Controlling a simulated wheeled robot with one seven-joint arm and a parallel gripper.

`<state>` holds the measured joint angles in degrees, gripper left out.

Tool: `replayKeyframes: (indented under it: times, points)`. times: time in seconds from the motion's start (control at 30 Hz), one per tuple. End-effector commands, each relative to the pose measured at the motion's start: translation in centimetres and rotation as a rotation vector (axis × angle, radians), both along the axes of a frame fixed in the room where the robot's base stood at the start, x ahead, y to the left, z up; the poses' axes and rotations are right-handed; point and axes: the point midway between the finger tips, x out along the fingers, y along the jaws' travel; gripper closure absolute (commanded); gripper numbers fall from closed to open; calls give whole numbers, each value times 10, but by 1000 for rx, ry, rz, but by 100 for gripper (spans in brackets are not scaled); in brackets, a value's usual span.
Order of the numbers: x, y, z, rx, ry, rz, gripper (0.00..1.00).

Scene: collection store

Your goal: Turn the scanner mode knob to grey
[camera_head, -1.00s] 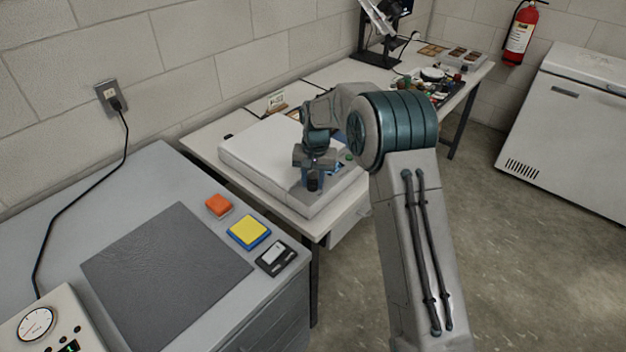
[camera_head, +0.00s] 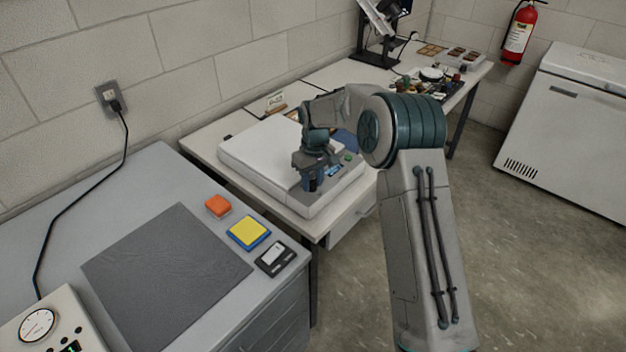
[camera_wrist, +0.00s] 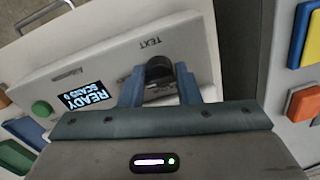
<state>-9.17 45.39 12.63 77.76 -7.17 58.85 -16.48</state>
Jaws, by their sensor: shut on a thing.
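The white flatbed scanner (camera_head: 258,152) sits on the beige table, with a grey control strip along its front edge. The dark, round mode knob (camera_wrist: 159,68) is on that strip. My gripper (camera_head: 311,184) points down over the strip. In the wrist view, its blue fingers (camera_wrist: 159,80) are shut on the knob, one on each side. A "TEXT" label (camera_wrist: 151,43) is printed beside the knob; another label (camera_wrist: 68,73) is too blurred to read. The knob's pointer cannot be made out. The lit display (camera_wrist: 86,95) reads READY, SCANS 0. A green button (camera_wrist: 41,108) is beyond it.
A grey cabinet (camera_head: 150,180) at the left carries a dark mat (camera_head: 165,275), an orange block (camera_head: 217,206), a yellow-and-blue pad (camera_head: 248,232) and a small black device (camera_head: 275,258). Small items crowd the table's far end. A white chest freezer (camera_head: 570,130) stands right.

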Motion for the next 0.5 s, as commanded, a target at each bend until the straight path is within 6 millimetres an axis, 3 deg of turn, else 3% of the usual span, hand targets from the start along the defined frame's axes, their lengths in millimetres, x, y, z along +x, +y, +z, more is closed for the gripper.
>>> replayKeyframes:
  times: [0.5]
  points:
    - [1, -1, 0, 0, -1, 41, 93]
